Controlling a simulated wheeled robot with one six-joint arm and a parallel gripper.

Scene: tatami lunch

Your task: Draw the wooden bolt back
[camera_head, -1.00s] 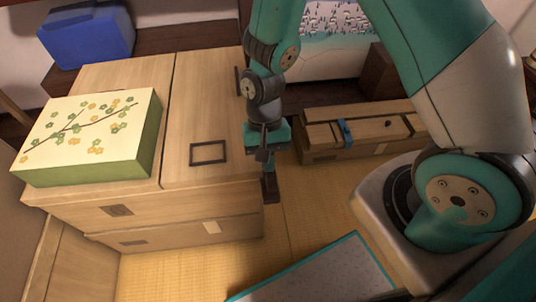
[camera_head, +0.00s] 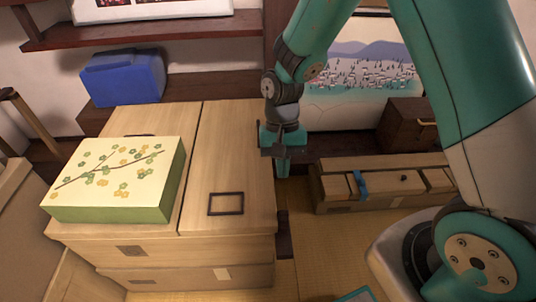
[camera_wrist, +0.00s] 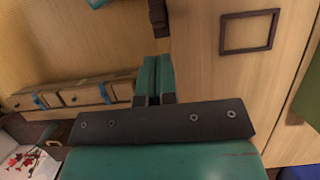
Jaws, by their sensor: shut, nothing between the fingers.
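My gripper (camera_head: 283,168) is shut and empty, pointing down by the right edge of the light wooden cabinet (camera_head: 226,165). In the wrist view its closed teal fingers (camera_wrist: 155,75) show at the middle. A dark brown wooden piece (camera_head: 284,235) stands against the cabinet's right side, below and nearer than the gripper. A dark piece also shows at the top of the wrist view (camera_wrist: 158,18), apart from the fingers. I cannot tell whether this is the bolt; no other bolt is clear.
A flowered green box (camera_head: 120,180) and a dark rectangular frame (camera_head: 226,204) lie on the cabinet. A long low wooden chest (camera_head: 385,183) with a blue clip (camera_head: 361,184) stands to the right. Tatami floor (camera_head: 335,245) between them is clear.

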